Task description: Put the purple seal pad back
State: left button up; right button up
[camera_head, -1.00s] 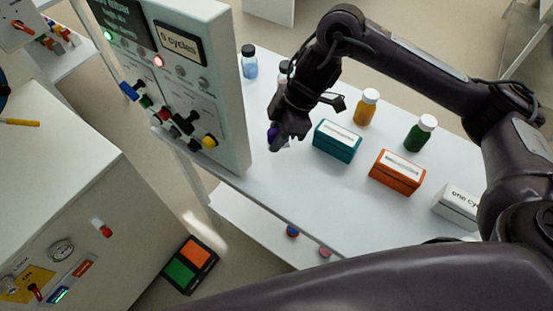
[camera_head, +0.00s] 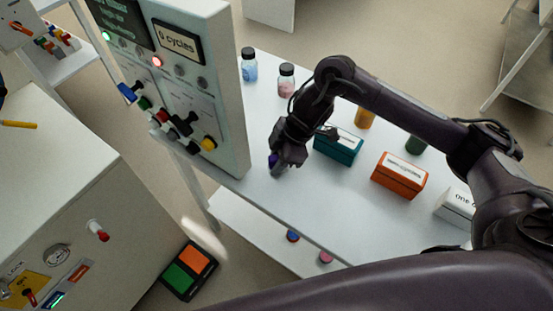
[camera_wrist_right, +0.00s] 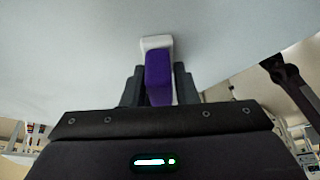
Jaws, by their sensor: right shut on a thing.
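The purple seal pad (camera_wrist_right: 158,78) is between the two fingers of my right gripper (camera_wrist_right: 159,88) in the wrist view. A white piece (camera_wrist_right: 156,42) shows at its far end, close to a pale surface; I cannot tell whether it touches. In the head view a small part of the purple pad (camera_head: 272,160) shows beside my right gripper (camera_head: 279,168), which is low over the white table (camera_head: 300,206) near its front edge. The gripper hides most of the pad. My left gripper is not in view.
A control panel (camera_head: 236,100) stands left of the gripper. A teal box (camera_head: 338,148), an orange box (camera_head: 398,178) and a white box (camera_head: 455,207) line the table to the right. Blue (camera_head: 249,69) and pink (camera_head: 286,84) bottles stand behind. A lower shelf (camera_head: 262,226) lies below.

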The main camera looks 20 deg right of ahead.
jog(key=o, duration=0.9)
jog(key=shift+f, duration=0.1)
jog(key=shift+o, duration=0.2)
jog(key=p+v, duration=0.2)
jog(key=v, duration=1)
